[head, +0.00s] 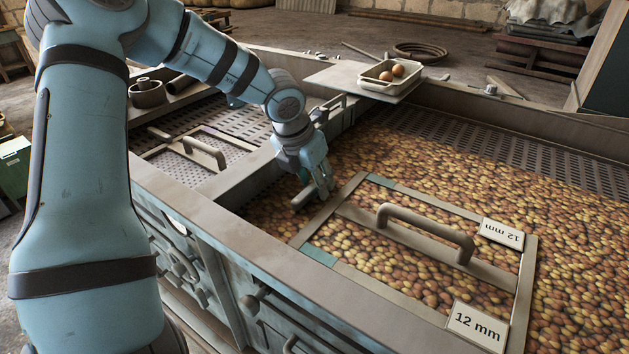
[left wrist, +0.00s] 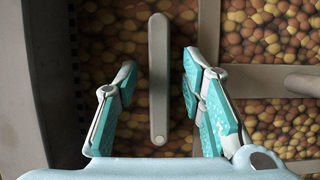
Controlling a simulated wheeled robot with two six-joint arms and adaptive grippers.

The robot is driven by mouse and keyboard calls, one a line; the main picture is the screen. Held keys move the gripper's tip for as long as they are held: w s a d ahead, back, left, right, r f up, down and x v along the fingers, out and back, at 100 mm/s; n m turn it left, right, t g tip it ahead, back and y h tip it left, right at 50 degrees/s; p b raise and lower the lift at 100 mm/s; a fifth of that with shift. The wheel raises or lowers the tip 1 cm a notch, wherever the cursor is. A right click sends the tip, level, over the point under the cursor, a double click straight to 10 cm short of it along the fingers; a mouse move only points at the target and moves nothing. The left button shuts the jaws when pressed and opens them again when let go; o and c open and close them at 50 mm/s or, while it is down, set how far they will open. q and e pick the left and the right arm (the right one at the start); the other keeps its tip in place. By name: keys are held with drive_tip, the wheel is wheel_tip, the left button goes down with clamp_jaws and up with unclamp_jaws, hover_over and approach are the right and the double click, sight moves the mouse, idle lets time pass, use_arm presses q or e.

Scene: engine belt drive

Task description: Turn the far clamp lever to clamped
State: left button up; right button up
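A grey flat lever with rounded ends (head: 303,198) shows at the left side of the sieve frame, partly hidden by my left gripper. In the left wrist view the lever (left wrist: 158,85) stands lengthwise between the two fingers, with a small pivot-like dot near its lower end. My left gripper (head: 322,190) is open around the lever, one teal-padded finger on each side. In the left wrist view (left wrist: 158,92) gaps show between the lever and both fingers. My right gripper is not in view.
The sieve frame (head: 522,290) has a raised handle (head: 425,232), "12 mm" labels (head: 476,326) and teal patches (head: 320,256). Many small round brown and yellow items (head: 440,165) cover the bed. A tray with two brown eggs (head: 390,75) rests on a board behind.

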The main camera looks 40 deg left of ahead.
use_arm(q)
drive_tip(key=shift+s, duration=0.25)
drive_tip(key=shift+w, duration=0.1)
clamp_jaws()
